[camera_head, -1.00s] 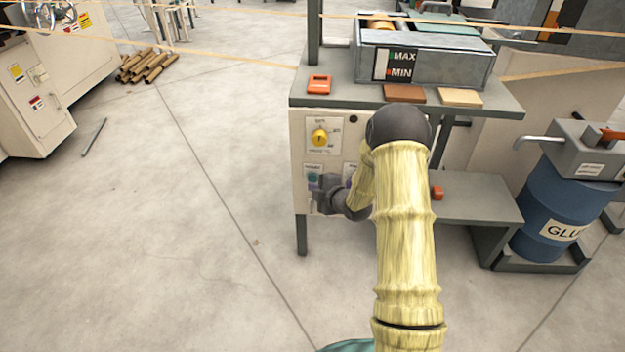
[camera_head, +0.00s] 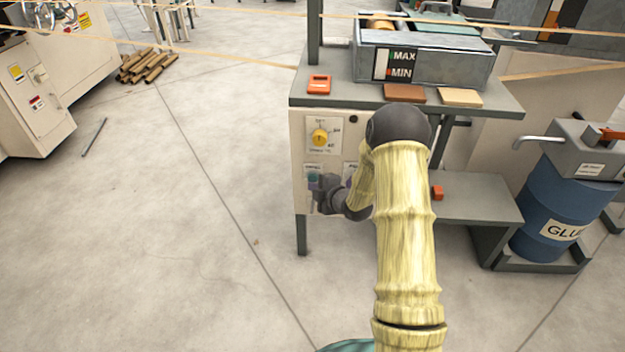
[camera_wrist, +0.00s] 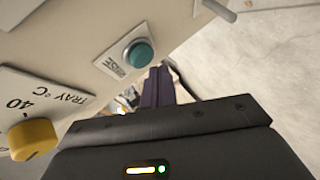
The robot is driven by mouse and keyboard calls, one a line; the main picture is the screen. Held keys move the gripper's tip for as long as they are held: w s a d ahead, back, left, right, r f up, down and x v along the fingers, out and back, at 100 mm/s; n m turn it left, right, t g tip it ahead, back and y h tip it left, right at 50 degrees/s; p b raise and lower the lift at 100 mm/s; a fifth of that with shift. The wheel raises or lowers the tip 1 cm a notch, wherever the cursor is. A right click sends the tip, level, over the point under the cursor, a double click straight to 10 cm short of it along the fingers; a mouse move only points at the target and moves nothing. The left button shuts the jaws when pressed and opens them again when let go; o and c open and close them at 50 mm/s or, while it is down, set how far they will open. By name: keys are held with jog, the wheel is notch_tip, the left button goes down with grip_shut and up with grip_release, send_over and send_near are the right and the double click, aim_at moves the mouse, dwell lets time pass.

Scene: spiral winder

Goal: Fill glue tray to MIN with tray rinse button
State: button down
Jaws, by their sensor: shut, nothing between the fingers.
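The glue tray (camera_head: 455,72) is a grey metal trough on top of the stand. Its front gauge (camera_head: 381,65) has a MAX mark above a MIN mark; the level is too small to read surely. The teal rinse button (camera_wrist: 138,55) sits in a grey ring on a plate whose label reads RINSE, upside down in the wrist view. In the head view the teal button (camera_head: 312,180) is partly covered by my gripper (camera_head: 318,184). My gripper's dark purple fingers (camera_wrist: 157,88) are shut and empty, close beside the button; I cannot tell whether they touch it.
A yellow temperature knob (camera_head: 320,137) is above the button, and in the wrist view it is close to my gripper (camera_wrist: 33,139). An orange-red block (camera_head: 319,84) and two flat pads (camera_head: 404,93) lie on the stand top. A blue glue drum (camera_head: 560,205) stands at right.

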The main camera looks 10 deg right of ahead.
jog(key=shift+w, duration=0.1)
dwell(0.7)
jog(key=shift+w+d, duration=0.1)
jog(key=shift+w, duration=0.2)
jog(key=shift+w+d, duration=0.15)
jog(key=shift+w, duration=0.25)
dwell(6.5)
